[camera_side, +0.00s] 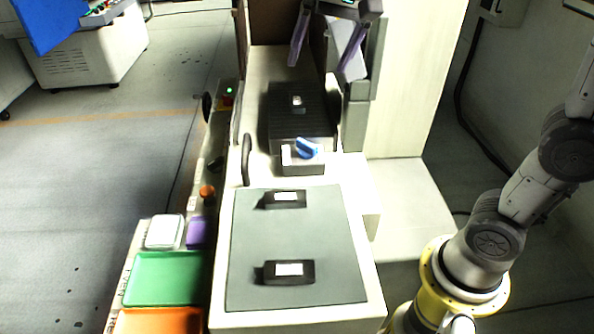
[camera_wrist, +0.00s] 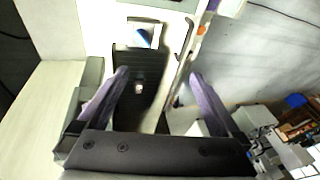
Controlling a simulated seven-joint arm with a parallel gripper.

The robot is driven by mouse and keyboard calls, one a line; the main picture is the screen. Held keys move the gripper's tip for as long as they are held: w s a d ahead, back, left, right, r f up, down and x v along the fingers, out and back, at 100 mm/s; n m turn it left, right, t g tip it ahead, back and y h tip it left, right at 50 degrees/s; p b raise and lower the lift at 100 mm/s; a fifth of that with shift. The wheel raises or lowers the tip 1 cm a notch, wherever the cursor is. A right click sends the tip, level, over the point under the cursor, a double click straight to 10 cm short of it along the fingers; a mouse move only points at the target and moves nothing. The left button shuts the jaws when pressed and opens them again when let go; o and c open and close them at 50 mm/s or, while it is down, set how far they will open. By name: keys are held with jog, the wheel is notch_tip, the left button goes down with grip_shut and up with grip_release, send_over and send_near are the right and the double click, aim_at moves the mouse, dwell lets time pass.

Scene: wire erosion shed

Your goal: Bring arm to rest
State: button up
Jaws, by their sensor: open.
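My gripper (camera_side: 317,68) hangs at the top of the side view. Its two purple fingers are spread apart with nothing between them. In the wrist view my gripper (camera_wrist: 158,73) is also open, its fingers on either side of a dark ribbed block (camera_wrist: 150,63). A small light-coloured piece (camera_wrist: 138,88) lies on that block, and it also shows in the side view (camera_side: 297,101). The fingers look apart from the block and the piece; the exact height is unclear.
Two black labelled blocks (camera_side: 288,271) (camera_side: 285,199) lie on a grey mat (camera_side: 329,235). Green (camera_side: 163,279) and orange (camera_side: 160,321) trays are at left. A tall pale panel (camera_side: 417,80) stands right of my gripper.

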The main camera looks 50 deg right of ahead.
jog(key=s+d+f+n+t, duration=0.2)
jog(key=s+f+n, duration=0.1)
jog(key=s, duration=1.1)
jog(key=s+f+n, duration=0.5)
jog(key=f, duration=0.3)
jog(key=shift+s, duration=0.35)
dwell(0.8)
